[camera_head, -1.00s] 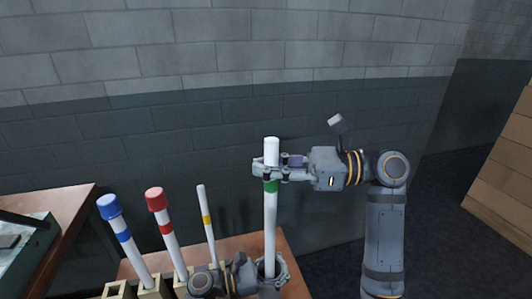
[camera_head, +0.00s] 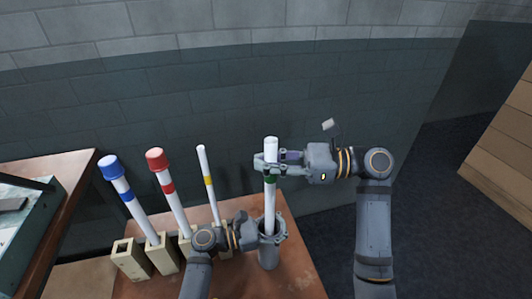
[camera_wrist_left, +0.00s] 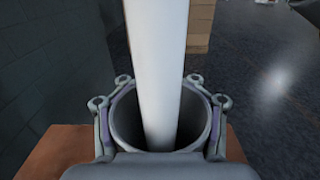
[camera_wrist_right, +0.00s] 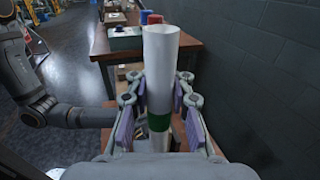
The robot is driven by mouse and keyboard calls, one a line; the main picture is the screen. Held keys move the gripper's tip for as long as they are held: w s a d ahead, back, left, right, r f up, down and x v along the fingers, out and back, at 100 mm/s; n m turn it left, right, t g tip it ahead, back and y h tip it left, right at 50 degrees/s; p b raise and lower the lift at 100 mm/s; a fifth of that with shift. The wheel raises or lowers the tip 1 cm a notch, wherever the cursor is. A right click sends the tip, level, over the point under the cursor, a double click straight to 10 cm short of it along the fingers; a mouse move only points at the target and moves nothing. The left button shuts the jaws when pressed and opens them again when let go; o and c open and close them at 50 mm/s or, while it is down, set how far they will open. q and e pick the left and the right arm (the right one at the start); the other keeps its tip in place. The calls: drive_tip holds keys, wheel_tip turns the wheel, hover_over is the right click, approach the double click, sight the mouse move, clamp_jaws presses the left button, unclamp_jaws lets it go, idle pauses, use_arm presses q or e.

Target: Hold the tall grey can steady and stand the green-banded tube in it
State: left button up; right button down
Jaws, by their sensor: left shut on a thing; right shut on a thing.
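The tall grey can (camera_head: 268,256) stands upright on the brown table, and it also shows in the left wrist view (camera_wrist_left: 126,120). My left gripper (camera_head: 270,232) is shut around the can near its rim. The white green-banded tube (camera_head: 270,205) stands near upright with its lower end inside the can's mouth. Its bottom end is hidden by the can's wall. My right gripper (camera_head: 265,163) is shut on the tube, just above the green band (camera_wrist_right: 158,122). In the left wrist view the tube (camera_wrist_left: 158,70) goes down into the can opening.
Blue-capped (camera_head: 128,195), red-capped (camera_head: 168,190) and yellow-banded (camera_head: 209,180) tubes lean in beige block holders at the left. An empty-looking holder (camera_head: 130,262) stands beside them. The table's right front is clear. A brick wall rises behind.

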drive_tip(key=shift+f, duration=1.1)
idle(0.3)
drive_tip(key=c, duration=1.1)
unclamp_jaws()
drive_tip(key=d, duration=1.2)
use_arm(q)
drive_tip(key=o, duration=1.7)
